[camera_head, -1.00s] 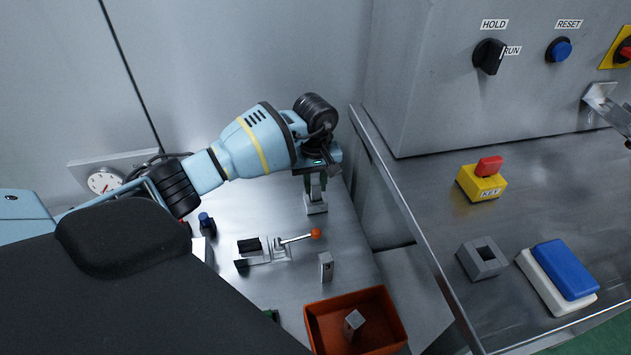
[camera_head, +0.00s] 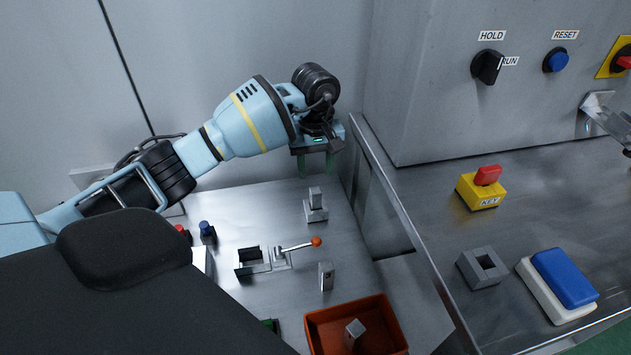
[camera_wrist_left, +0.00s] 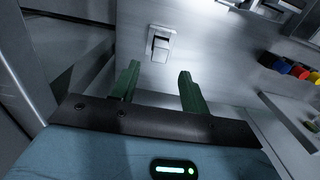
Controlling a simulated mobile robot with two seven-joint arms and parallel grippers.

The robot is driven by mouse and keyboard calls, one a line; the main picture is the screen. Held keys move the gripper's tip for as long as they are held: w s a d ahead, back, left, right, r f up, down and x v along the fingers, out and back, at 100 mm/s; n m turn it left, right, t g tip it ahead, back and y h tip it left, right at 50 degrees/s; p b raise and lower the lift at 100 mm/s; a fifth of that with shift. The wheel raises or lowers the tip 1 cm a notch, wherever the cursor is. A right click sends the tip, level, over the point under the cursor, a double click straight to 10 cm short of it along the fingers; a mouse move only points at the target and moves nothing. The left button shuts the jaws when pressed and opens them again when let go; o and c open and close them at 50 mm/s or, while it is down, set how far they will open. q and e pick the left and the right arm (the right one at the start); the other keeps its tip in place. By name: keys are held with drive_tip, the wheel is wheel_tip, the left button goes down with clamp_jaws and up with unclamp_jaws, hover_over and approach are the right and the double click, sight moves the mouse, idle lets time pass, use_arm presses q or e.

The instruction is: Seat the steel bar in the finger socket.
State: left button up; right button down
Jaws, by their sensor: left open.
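The steel bar (camera_head: 315,194) stands upright in the finger socket (camera_head: 317,214), a small grey block on the left bench. In the left wrist view the bar (camera_wrist_left: 160,49) shows at its socket (camera_wrist_left: 163,32), beyond the fingertips. How deep the bar sits is hard to tell. My left gripper (camera_head: 316,172) is open and empty, above and behind the bar, apart from it. Its green fingers (camera_wrist_left: 159,72) are spread in the wrist view.
A lever fixture with an orange knob (camera_head: 316,242), a small grey upright block (camera_head: 326,276) and an orange bin (camera_head: 394,329) holding a grey block (camera_head: 354,331) are nearer. The right counter holds a hollow square block (camera_head: 482,267), yellow key box (camera_head: 481,192) and blue-topped block (camera_head: 565,277).

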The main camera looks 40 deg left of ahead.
use_arm(q)
drive_tip(key=shift+r, duration=2.1)
